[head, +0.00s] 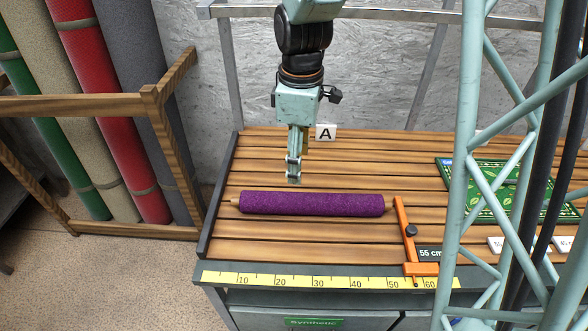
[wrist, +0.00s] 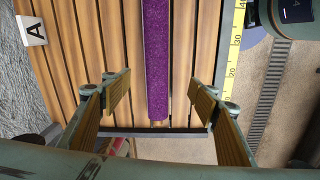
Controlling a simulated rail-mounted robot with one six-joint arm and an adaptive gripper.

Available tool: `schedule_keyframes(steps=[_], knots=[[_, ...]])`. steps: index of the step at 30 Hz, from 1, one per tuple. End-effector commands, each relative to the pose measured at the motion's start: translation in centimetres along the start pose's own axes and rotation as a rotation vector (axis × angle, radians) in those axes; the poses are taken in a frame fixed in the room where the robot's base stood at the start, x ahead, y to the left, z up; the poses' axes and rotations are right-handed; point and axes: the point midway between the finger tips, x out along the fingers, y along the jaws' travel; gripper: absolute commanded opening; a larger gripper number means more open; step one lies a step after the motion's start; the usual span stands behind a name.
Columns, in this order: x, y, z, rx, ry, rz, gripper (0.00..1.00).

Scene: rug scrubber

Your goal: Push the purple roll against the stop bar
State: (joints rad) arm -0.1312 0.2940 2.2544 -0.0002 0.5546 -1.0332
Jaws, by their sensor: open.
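The purple roll (head: 312,204) lies lengthwise from left to right on the slatted table, with a wooden core end showing at its left. A dark raised bar (head: 217,197) along the table's left end looks like the stop bar. A gap shows between the roll's left end and this bar. My gripper (head: 294,178) points down just behind the roll in the head view, left of its middle. In the wrist view my gripper (wrist: 160,96) is open and empty, and the purple roll (wrist: 157,60) runs between the fingers in the picture. Its height above the slats is unclear.
A yellow ruler (head: 330,281) runs along the front edge. A green patterned mat (head: 447,180) lies at right, partly behind my blue-green lattice. Sign A (head: 326,132) stands at the back.

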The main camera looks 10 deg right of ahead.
Motion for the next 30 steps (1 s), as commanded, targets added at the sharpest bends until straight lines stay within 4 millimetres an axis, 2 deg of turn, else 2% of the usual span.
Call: schedule_keyframes(steps=[6, 12, 18, 30], knots=[[2.6, 0.8, -1.0, -0.072, -0.01, -0.018, 0.55], [4.3, 1.2, -1.6, -0.123, -0.015, -0.03, 0.55], [5.1, 1.3, -1.9, -0.145, -0.017, -0.035, 0.55], [5.2, 1.4, -1.9, -0.149, -0.017, -0.035, 0.55]])
